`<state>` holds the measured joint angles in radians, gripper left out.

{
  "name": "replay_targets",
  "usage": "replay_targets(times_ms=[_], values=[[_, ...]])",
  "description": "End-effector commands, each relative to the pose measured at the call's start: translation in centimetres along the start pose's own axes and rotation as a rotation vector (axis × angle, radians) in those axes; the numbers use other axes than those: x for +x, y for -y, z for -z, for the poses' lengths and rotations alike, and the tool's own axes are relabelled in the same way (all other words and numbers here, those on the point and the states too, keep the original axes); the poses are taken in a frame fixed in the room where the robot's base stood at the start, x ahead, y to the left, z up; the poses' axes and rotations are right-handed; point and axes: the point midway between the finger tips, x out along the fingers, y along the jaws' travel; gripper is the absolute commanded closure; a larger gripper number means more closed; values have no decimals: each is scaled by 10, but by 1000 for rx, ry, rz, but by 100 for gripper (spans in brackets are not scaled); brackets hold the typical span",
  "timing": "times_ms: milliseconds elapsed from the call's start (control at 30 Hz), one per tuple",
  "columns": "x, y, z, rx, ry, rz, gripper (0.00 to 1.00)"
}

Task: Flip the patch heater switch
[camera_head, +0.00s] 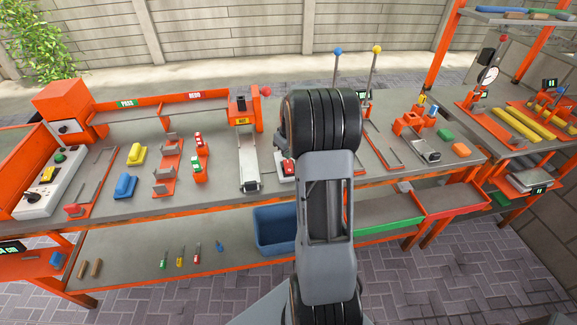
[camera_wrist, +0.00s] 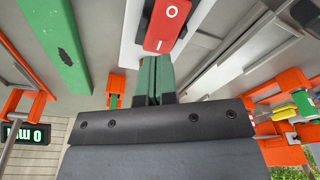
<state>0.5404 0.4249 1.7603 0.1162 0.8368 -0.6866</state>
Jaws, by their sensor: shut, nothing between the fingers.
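The patch heater switch is a red rocker marked O and I on a white housing. It fills the top middle of the wrist view (camera_wrist: 167,24), and its red face shows in the head view (camera_head: 287,168) just left of my arm. My gripper (camera_wrist: 154,62) is shut and empty, its green fingers side by side. The fingertips are close to the I end of the rocker; whether they touch it I cannot tell. In the head view my arm hides the gripper and part of the switch housing.
An orange station with a HOT label (camera_head: 242,121) stands left of the switch. Rods with a blue ball (camera_head: 338,51) and a yellow ball (camera_head: 376,49) rise behind to the right. A blue bin (camera_head: 272,241) sits on the lower shelf. A green bar (camera_wrist: 55,45) lies left in the wrist view.

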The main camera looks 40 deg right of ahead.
Motion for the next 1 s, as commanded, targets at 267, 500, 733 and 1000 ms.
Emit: replay_targets(times_ms=[267, 500, 733, 1000], values=[[3, 0, 0, 0, 0, 0, 100], [6, 0, -1, 0, 0, 0, 100], [10, 0, -2, 0, 0, 0, 100], [14, 0, -2, 0, 0, 0, 100]])
